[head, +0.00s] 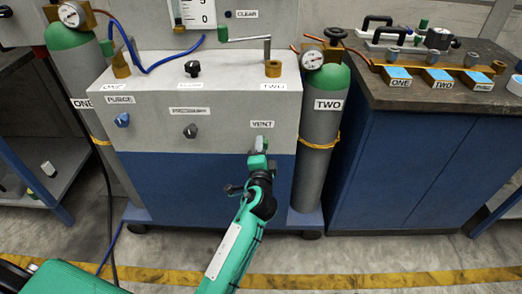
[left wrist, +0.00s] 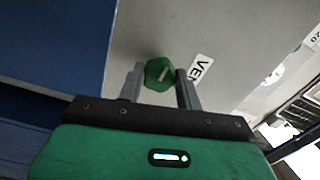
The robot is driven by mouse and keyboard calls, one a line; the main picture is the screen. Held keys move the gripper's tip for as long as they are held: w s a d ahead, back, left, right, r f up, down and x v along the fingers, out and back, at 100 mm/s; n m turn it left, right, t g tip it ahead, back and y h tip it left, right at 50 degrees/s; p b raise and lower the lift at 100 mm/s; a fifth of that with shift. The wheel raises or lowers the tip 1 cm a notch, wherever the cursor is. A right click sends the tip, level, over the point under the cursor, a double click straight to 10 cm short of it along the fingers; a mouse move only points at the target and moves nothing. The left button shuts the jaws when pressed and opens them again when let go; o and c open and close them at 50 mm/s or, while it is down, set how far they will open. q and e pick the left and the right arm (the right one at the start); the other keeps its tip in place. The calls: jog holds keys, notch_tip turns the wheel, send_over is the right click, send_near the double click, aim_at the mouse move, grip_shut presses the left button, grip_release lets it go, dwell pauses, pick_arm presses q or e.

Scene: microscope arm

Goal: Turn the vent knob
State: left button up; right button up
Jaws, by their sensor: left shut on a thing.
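The vent knob is a green faceted knob (left wrist: 158,74) with a pale line on its face, on the grey panel of the cabinet. The VENT label (head: 262,124) is just above it in the head view. My left gripper (head: 260,146) reaches up to the panel just under this label. In the left wrist view my left gripper (left wrist: 160,88) has one finger on each side of the knob and is shut on it. The pale line on the knob is tilted in that view. In the head view the gripper largely covers the knob. My right gripper is not in view.
A blue PURGE knob (head: 122,120) and two dark knobs (head: 190,131) (head: 192,69) sit left on the cabinet (head: 215,105). Gas cylinder TWO (head: 325,130) stands close on the right, cylinder ONE (head: 85,85) on the left. A blue bench (head: 400,165) is farther right.

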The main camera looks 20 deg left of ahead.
pick_arm(q)
jog(key=o, duration=1)
jog(key=b+v, duration=0.1)
jog(key=v, duration=1.1)
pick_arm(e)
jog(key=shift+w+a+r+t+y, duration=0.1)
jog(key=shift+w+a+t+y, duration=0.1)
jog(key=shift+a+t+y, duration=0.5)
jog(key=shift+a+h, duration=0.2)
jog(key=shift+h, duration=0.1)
